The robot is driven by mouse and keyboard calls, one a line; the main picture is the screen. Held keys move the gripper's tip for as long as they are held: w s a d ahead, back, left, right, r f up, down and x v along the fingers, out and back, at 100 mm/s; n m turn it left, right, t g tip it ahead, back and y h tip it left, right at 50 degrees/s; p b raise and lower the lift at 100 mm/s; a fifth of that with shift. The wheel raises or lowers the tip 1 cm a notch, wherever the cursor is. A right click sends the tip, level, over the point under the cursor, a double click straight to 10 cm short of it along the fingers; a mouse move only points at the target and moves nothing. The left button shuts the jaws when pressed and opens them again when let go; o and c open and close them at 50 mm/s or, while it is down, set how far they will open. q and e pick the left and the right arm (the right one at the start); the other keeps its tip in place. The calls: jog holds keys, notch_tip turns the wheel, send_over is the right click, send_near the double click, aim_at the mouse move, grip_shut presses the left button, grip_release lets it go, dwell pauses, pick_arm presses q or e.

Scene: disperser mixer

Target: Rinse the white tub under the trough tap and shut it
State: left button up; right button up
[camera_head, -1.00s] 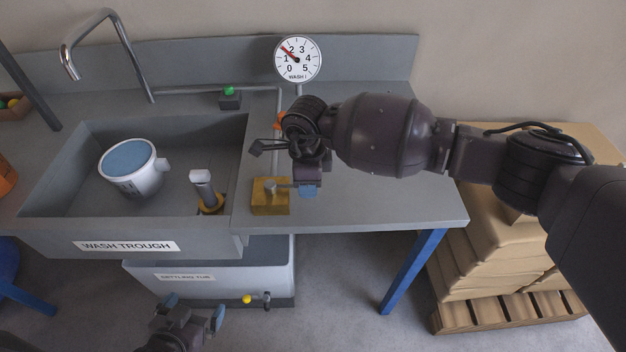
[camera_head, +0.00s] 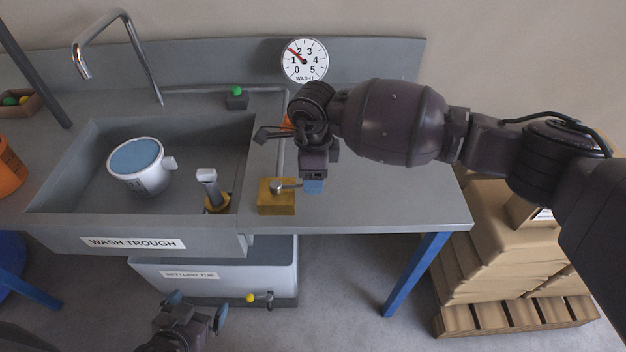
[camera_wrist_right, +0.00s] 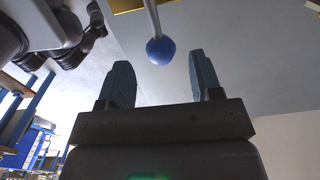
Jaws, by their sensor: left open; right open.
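The white tub (camera_head: 150,183) stands in the wash trough (camera_head: 75,200); its round top is blue, and I cannot tell whether that is a lid or contents. The bent metal tap (camera_head: 122,28) arches over the trough's back left; no water shows. My right gripper (camera_head: 313,185) is open beside the brass block (camera_head: 283,203) right of the trough. In the right wrist view, a blue ball knob (camera_wrist_right: 160,51) on a rod sits between and beyond the open fingers (camera_wrist_right: 160,85). My left gripper (camera_head: 197,308) is open and empty, low in front of the settling tub (camera_head: 225,268).
A white-handled fitting with a yellow base (camera_head: 210,188) stands in the trough's right end. A green knob (camera_head: 237,91) and a wash gauge (camera_head: 304,61), its needle near 1 to 2, are behind. An orange bucket (camera_head: 8,168) stands left; stacked sacks (camera_head: 480,240) stand right.

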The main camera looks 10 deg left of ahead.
notch_tip(320, 180, up, 8)
jog(key=shift+f+p, duration=0.2)
jog(key=shift+p, duration=0.1)
dwell(0.4)
